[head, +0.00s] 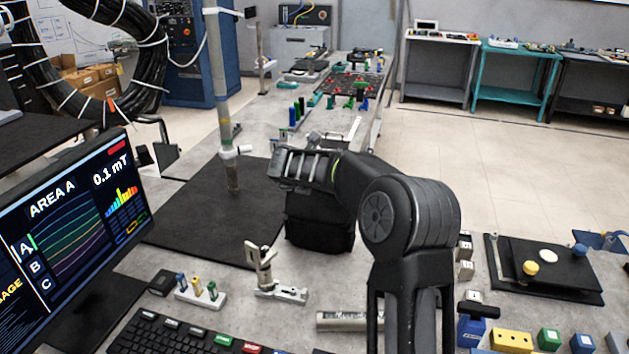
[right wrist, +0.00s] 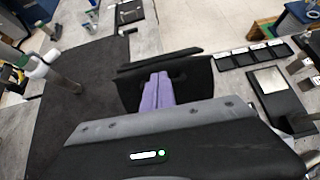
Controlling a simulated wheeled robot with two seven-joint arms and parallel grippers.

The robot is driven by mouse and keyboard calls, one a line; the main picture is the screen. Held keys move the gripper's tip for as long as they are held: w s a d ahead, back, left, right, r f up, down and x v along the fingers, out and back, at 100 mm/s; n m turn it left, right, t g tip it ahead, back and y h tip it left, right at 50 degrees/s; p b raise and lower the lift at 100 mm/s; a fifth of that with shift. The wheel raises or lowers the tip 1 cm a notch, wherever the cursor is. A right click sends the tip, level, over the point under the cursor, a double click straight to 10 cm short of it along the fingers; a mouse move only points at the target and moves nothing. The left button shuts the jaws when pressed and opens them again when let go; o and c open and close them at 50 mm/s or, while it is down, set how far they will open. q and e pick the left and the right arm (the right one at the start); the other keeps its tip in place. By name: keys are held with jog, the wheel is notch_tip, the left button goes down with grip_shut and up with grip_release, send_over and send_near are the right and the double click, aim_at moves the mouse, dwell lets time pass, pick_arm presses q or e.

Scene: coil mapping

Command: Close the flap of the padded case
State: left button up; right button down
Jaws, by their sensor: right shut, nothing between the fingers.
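The padded case (head: 318,225) is black and stands upright on the table, right of the dark mat, in the head view. In the right wrist view its dark fabric (right wrist: 192,76) lies just beyond my fingers, with a thin black edge (right wrist: 160,60) across it that looks like the flap. I cannot tell how far the flap is folded. My right gripper (right wrist: 158,80) is shut and empty, its purple fingers together at the case; I cannot tell if they touch it. In the head view the gripper body hides the case's top. My left gripper is not in view.
A pole (head: 222,100) stands on the dark mat (head: 205,215) left of the case. A metal fixture (head: 262,275) and a small rack of colored pegs (head: 200,292) are in front. A monitor (head: 75,225) stands at left. A black tray (head: 540,265) lies at right.

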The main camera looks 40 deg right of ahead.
jog(key=w+d, duration=0.1)
jog(key=w+d+f+p, duration=0.1)
jog(key=d, duration=0.1)
jog(key=w+d+f+p, duration=0.1)
jog(key=d, duration=0.1)
jog(key=shift+w, duration=0.1)
jog(key=shift+p+x, duration=0.85)
jog(key=shift+x, duration=0.05)
jog(key=shift+w+d+f+y, duration=0.15)
jog(key=shift+w+f+y, duration=0.05)
jog(key=shift+f+y, duration=0.2)
jog(key=shift+p, duration=0.3)
jog(key=shift+w+d+f+g+y+p, duration=0.2)
jog(key=shift+d+g+y+p, duration=0.1)
jog(key=shift+g+p, duration=0.15)
jog(key=shift+w+d+f+y+p, duration=0.1)
jog(key=shift+d+f+y+p, duration=0.05)
jog(key=shift+f+y+p, duration=0.2)
jog(key=shift+w+d+f+g+y+p, duration=0.15)
jog(key=shift+d+f+g+y+p, duration=0.05)
jog(key=shift+f+g+y+p, duration=0.2)
